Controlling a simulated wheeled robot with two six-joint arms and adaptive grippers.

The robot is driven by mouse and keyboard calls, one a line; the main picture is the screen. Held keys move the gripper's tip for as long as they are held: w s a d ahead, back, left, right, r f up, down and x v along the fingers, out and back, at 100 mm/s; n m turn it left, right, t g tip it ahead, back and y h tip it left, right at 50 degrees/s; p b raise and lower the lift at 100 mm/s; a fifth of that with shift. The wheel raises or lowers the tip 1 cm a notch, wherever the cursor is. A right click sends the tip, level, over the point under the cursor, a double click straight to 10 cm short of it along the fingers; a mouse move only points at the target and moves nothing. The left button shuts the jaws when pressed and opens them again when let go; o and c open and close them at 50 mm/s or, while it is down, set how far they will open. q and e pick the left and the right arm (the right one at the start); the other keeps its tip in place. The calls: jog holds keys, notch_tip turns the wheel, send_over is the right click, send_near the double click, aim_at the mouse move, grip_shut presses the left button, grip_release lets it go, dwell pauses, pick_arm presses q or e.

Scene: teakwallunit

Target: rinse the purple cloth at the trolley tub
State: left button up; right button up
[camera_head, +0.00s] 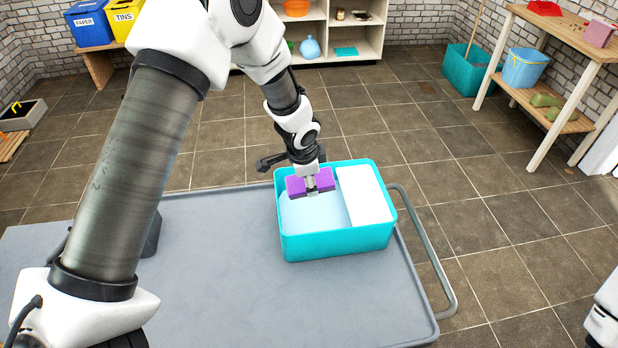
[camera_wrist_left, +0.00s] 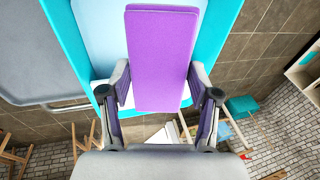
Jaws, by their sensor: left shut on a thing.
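The purple cloth (camera_head: 296,187) is a flat block held by my left gripper (camera_head: 312,186) over the trolley tub (camera_head: 335,243). In the left wrist view the cloth (camera_wrist_left: 160,60) lies between the two fingers of my left gripper (camera_wrist_left: 161,95), which is shut on it. The tub is turquoise, with pale blue water in its left part and a white panel (camera_head: 365,195) over its right part. It also shows in the left wrist view (camera_wrist_left: 216,30). I cannot tell whether the cloth touches the water. My right gripper is not in view; only a piece of white arm shows at the lower right.
The tub stands on the grey trolley top (camera_head: 230,285), beside its rail handle (camera_head: 437,260). A dark object partly hidden by my left arm stands on the trolley's left. A wooden table (camera_head: 560,35) with a blue bucket (camera_head: 525,68) is at the right. The floor between is clear.

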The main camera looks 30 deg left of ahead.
pick_arm(q)
jog(key=shift+w+f, duration=0.15)
jog(key=shift+w, duration=0.5)
jog(key=shift+w+f, duration=0.2)
jog(key=shift+f, duration=0.1)
jog(key=shift+s+f+b, duration=0.4)
jog(key=shift+s+b, duration=0.1)
jog(key=shift+b, duration=0.45)
notch_tip(320, 180, down, 11)
jog(key=b, duration=0.9)
jog(key=shift+w+r+b, duration=0.15)
jog(key=shift+b, duration=0.2)
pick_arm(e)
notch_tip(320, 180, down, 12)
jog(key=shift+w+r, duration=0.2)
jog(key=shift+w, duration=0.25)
